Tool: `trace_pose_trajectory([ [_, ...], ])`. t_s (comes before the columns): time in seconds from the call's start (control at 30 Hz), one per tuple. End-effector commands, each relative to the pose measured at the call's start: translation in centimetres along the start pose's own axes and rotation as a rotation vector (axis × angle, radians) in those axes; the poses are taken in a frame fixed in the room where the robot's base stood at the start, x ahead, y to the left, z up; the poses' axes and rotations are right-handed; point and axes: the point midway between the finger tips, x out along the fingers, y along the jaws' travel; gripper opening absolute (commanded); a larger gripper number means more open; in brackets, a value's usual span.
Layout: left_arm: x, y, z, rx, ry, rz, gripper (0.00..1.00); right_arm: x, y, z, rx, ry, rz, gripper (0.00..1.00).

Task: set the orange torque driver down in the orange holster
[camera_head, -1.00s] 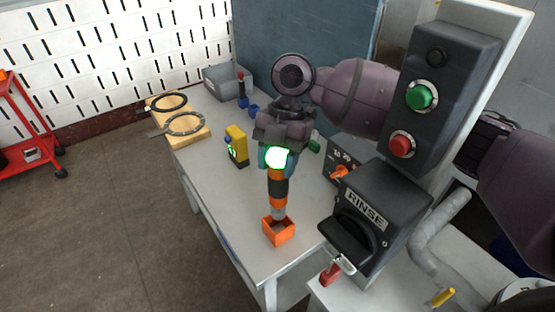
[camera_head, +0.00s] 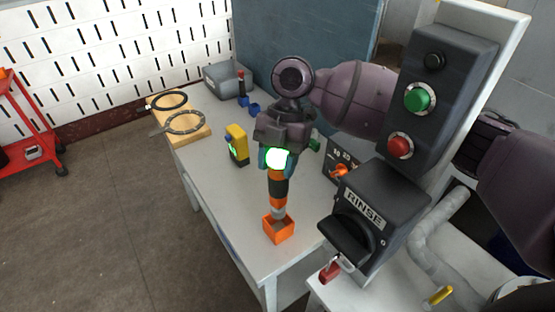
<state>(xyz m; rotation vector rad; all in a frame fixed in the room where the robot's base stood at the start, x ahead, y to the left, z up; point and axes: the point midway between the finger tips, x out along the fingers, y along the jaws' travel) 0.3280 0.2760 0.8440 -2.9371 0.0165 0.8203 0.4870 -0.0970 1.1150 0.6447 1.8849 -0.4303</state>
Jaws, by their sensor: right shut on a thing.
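The orange torque driver (camera_head: 278,188), orange and black with a grey lower end, hangs upright in my right gripper (camera_head: 275,158). The gripper is shut on its top, where a green light glows. The orange holster (camera_head: 279,232), a small open-topped box, stands near the table's front edge. The driver's grey end is at the holster's mouth, overlapping its back rim in the picture. I cannot tell how far inside it reaches. My left gripper is not in view.
The RINSE box (camera_head: 372,212) and button panel (camera_head: 430,95) stand close on the right.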

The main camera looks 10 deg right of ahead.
Motion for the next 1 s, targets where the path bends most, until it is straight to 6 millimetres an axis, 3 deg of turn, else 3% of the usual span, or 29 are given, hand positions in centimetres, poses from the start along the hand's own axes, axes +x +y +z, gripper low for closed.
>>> trace_pose_trajectory([
  [1.0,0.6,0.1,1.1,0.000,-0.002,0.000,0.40,3.2,0.0,1.3,-0.001,0.000,0.001,0.06],
])
